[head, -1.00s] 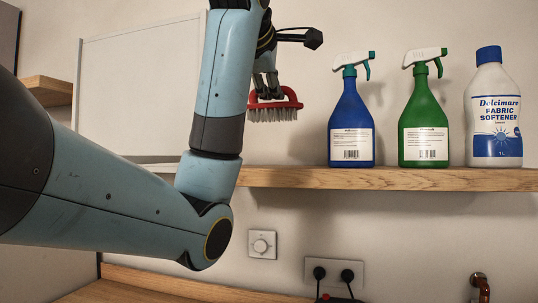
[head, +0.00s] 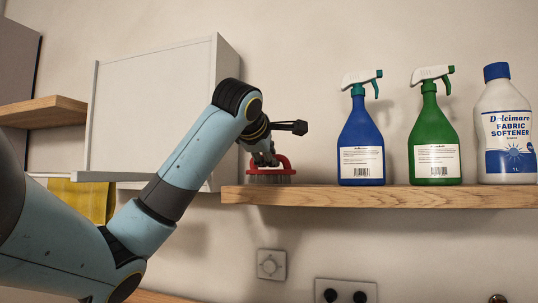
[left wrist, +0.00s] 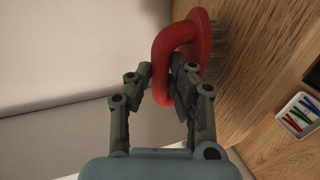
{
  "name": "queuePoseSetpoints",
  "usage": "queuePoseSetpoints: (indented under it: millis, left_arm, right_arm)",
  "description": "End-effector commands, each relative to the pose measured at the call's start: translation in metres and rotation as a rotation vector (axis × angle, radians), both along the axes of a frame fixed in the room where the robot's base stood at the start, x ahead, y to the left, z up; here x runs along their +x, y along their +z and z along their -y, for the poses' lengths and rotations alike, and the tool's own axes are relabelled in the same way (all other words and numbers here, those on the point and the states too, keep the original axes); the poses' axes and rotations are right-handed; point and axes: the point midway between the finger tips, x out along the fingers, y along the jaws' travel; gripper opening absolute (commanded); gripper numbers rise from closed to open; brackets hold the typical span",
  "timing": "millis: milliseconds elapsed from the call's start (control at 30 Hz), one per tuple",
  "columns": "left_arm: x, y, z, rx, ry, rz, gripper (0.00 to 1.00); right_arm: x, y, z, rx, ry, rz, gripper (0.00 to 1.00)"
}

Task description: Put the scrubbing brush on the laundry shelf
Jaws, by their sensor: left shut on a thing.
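The scrubbing brush (head: 270,172) has a red body with a loop handle and grey bristles. My left gripper (head: 264,160) is shut on its handle. The brush is upright, bristles down, at the left end of the wooden laundry shelf (head: 400,195). Its bristles appear to be at the shelf's top surface; I cannot tell whether they touch. In the left wrist view the fingers (left wrist: 160,85) close around the red handle of the brush (left wrist: 185,55), with wood below it. My right gripper is not in view.
A blue spray bottle (head: 361,140), a green spray bottle (head: 433,140) and a white fabric softener bottle (head: 505,130) stand farther right on the shelf. Free shelf lies between brush and blue bottle. A white cabinet (head: 150,115) is at the left, with a yellow cloth (head: 85,198) below.

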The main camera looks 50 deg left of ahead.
Motion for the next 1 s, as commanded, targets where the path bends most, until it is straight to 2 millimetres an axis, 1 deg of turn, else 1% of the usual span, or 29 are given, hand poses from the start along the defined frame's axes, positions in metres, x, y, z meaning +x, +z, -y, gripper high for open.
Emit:
queuePoseSetpoints:
  millis: [200, 233, 333, 400, 633, 733, 867, 1000]
  left_arm:
    - [0.0, -0.004, 0.0, 0.0, 0.0, 0.0, 0.0]
    - [0.0, -0.003, 0.0, -0.001, 0.0, -0.001, 0.22]
    - [0.0, -0.002, 0.0, -0.001, 0.0, -0.001, 0.35]
    - [0.0, -0.002, 0.0, -0.001, 0.0, -0.001, 0.41]
    - [0.0, -0.002, 0.0, -0.001, 0.0, -0.002, 0.41]
    - [0.0, 0.001, 0.001, -0.001, 0.0, -0.002, 0.41]
    - [-0.016, 0.006, 0.01, 0.002, -0.001, 0.002, 0.41]
    - [-0.042, 0.017, 0.026, 0.002, -0.002, 0.005, 0.41]
  right_arm:
    - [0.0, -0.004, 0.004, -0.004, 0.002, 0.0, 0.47]
    - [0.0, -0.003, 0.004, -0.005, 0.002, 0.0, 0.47]
    - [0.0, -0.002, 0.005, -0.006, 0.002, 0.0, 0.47]
    - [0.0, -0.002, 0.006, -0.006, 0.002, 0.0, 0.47]
    - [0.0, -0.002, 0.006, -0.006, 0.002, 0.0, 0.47]
    - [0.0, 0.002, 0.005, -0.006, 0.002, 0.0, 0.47]
    - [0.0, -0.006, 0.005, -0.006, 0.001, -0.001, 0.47]
    - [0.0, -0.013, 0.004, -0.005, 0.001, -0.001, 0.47]
